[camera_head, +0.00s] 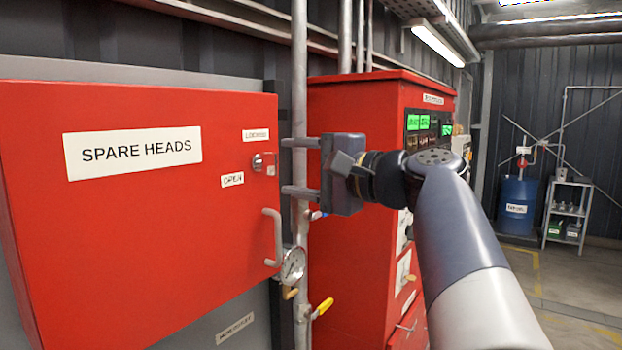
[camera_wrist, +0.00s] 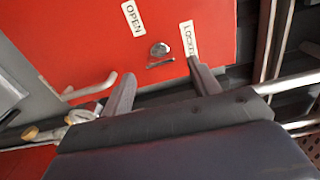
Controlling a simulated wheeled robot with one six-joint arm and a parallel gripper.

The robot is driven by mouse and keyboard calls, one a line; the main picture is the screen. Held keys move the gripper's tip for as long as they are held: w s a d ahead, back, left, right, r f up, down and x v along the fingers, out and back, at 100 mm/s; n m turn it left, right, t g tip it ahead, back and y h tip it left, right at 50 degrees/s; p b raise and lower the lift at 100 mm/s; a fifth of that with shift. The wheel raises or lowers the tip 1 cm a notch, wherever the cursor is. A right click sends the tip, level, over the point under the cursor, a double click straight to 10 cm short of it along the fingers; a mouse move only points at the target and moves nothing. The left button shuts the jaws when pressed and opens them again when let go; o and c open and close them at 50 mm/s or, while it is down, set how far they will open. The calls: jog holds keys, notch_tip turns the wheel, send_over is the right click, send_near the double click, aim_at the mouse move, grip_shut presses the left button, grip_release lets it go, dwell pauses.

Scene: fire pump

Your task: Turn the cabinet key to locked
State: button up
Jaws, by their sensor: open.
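The red SPARE HEADS cabinet (camera_head: 140,240) fills the left of the head view, its door shut. Its small silver key lock (camera_head: 263,162) sits near the right edge, between the LOCKED label (camera_head: 255,135) above and the OPEN label (camera_head: 232,180) below. In the wrist view the round lock (camera_wrist: 160,49) shows with a thin dark bar just below it; I cannot tell which label the key points to. My gripper (camera_head: 284,166) is open and empty, just right of the lock. In the wrist view its fingertips (camera_wrist: 160,72) are spread apart near the lock, not closed on it.
A cabinet handle (camera_head: 276,238) lies below the lock. A vertical pipe (camera_head: 300,90) with a gauge (camera_head: 291,265) and yellow valve lever (camera_head: 322,308) runs beside the cabinet. A red pump control panel (camera_head: 350,270) stands behind my gripper. Open floor lies at right.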

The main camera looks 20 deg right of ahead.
aim_at(277, 166)
jog(key=b+v, duration=0.1)
jog(key=v, duration=0.5)
jog(key=shift+s, duration=0.15)
jog(key=shift+d, duration=0.1)
jog(key=shift+p+x, duration=1.45)
jog(key=shift+x, duration=3.95)
jog(key=shift+s+d, duration=0.1)
